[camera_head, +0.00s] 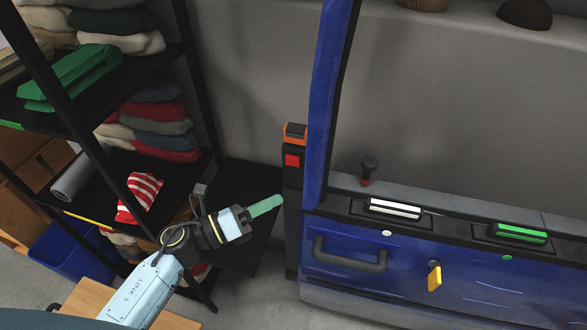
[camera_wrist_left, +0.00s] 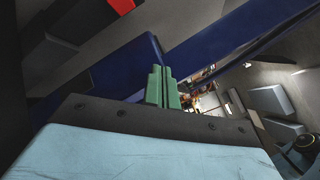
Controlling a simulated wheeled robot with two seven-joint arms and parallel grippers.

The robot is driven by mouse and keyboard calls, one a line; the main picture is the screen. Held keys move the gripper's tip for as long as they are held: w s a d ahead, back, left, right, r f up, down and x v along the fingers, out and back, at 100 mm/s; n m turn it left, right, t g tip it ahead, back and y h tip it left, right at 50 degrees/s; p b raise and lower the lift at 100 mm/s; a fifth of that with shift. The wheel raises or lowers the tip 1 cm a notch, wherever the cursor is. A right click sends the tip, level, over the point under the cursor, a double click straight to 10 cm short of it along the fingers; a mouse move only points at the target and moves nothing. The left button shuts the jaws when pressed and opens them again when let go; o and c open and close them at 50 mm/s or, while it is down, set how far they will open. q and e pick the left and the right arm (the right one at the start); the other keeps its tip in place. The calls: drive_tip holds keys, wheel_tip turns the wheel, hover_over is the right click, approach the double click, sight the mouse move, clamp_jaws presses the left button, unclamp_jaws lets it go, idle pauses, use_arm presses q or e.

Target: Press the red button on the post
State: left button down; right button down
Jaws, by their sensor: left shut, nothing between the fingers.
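The post has an orange and black top piece (camera_head: 295,131). My left gripper (camera_head: 276,200) is shut and empty, its green fingers pointing right. In the head view its tips appear below and a little left of the button, close to the post; I see no contact with the button. In the left wrist view the fingers (camera_wrist_left: 163,86) lie together, and a red patch (camera_wrist_left: 122,5), likely the button, shows at the top edge. My right gripper is out of view.
The blue car door (camera_head: 345,270) has a dark handle (camera_head: 350,256), a yellow key-like piece (camera_head: 434,277), and white and green levers on top. A black shelf (camera_head: 185,60) with folded clothes stands at left. A blue bin (camera_head: 75,255) is on the floor.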

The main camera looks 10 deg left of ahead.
sight(293, 161)
use_arm(q)
drive_tip(key=shift+f, duration=0.4)
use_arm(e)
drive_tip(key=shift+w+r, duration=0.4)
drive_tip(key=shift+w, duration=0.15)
